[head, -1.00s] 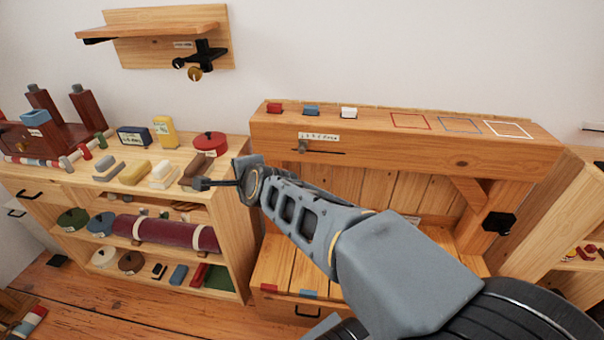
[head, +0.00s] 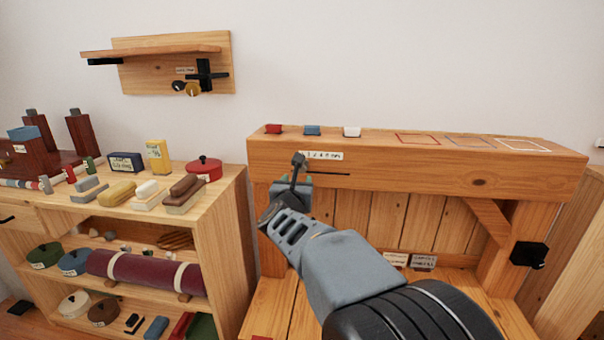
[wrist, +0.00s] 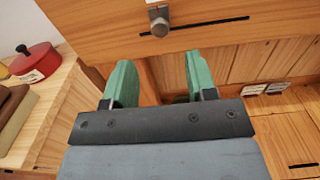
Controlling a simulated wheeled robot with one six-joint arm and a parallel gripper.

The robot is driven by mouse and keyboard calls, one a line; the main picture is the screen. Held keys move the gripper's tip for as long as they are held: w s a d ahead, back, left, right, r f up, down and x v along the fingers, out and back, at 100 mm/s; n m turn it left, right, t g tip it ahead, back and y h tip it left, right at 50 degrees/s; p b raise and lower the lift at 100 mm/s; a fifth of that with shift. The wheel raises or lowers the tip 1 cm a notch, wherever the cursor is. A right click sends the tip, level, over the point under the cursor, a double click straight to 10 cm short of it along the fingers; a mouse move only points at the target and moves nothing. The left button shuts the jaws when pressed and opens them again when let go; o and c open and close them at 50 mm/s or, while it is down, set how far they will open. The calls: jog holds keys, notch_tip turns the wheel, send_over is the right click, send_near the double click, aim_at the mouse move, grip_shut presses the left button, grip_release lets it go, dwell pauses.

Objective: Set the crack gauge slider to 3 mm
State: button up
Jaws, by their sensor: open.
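The crack gauge is a dark slot (head: 330,173) in the front beam of the wooden bench, under a white number label (head: 322,156). In the wrist view the grey slider knob (wrist: 159,20) sits at the left part of the slot (wrist: 208,25). In the head view my gripper hides the knob or merges with it. My gripper (head: 299,168) is just in front of the beam. In the wrist view its two green fingers (wrist: 157,75) are apart and empty, below the knob and not touching it. The label's digits are too small to read surely.
A shelf unit (head: 222,190) with brushes, boxes and a red pot (head: 204,169) stands to the left.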

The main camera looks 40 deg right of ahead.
jog(key=x, duration=0.9)
jog(key=shift+w+d+b, duration=0.2)
jog(key=shift+w+b, duration=0.1)
jog(key=shift+b, duration=0.05)
jog(key=shift+c, duration=0.5)
jog(key=shift+f, duration=0.1)
grip_shut()
